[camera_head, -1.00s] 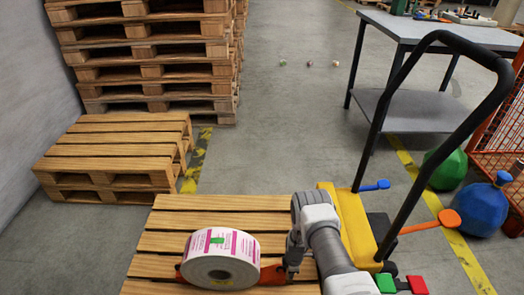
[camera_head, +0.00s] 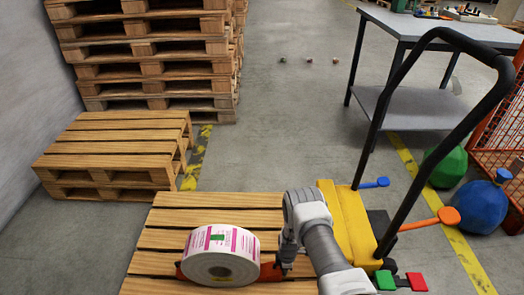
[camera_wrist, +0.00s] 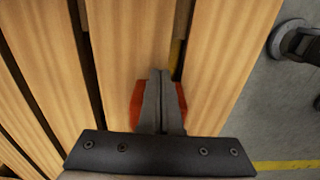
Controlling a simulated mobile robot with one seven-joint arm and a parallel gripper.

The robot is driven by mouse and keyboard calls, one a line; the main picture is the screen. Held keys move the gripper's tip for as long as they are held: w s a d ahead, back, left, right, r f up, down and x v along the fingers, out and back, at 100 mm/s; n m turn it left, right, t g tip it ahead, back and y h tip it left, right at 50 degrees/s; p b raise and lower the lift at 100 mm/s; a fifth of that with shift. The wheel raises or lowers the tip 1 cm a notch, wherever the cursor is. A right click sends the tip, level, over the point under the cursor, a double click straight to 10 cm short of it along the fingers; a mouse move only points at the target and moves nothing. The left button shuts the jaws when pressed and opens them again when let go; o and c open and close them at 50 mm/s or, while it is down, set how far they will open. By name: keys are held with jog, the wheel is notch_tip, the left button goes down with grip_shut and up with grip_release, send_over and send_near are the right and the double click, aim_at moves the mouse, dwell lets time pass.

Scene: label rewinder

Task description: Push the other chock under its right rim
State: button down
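The label roll (camera_head: 222,268), white with magenta and green print, lies on its side on the wooden pallet (camera_head: 160,240). An orange chock (camera_head: 271,272) sits at its right rim, and in the head view it seems to touch the roll. Only a sliver of the other orange chock (camera_head: 179,271) shows at the left rim. My gripper (camera_head: 285,268) is at the right chock's outer side. In the wrist view my gripper (camera_wrist: 160,75) has its fingers together, with the chock (camera_wrist: 137,105) showing on both sides of them. The roll is not visible in the wrist view.
A yellow cart with a black handle (camera_head: 408,150) stands right of the pallet. A low pallet stack (camera_head: 115,150) and a tall one (camera_head: 150,60) stand behind left. A grey table (camera_head: 420,105) and blue and green round objects (camera_head: 480,207) are at the right.

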aim_at(275, 270)
jog(key=shift+a, duration=1.95)
jog(key=shift+d+r+p, duration=0.25)
jog(key=shift+d+r, duration=0.1)
jog(key=shift+d, duration=0.35)
jog(key=shift+d+r+p, duration=0.2)
jog(key=shift+d+r, duration=0.15)
jog(key=shift+d, duration=0.35)
jog(key=shift+d+r+p, duration=0.25)
jog(key=shift+d+r, duration=0.1)
jog(key=shift+d, duration=0.35)
notch_tip(275, 270, up, 8)
jog(key=p, duration=0.5)
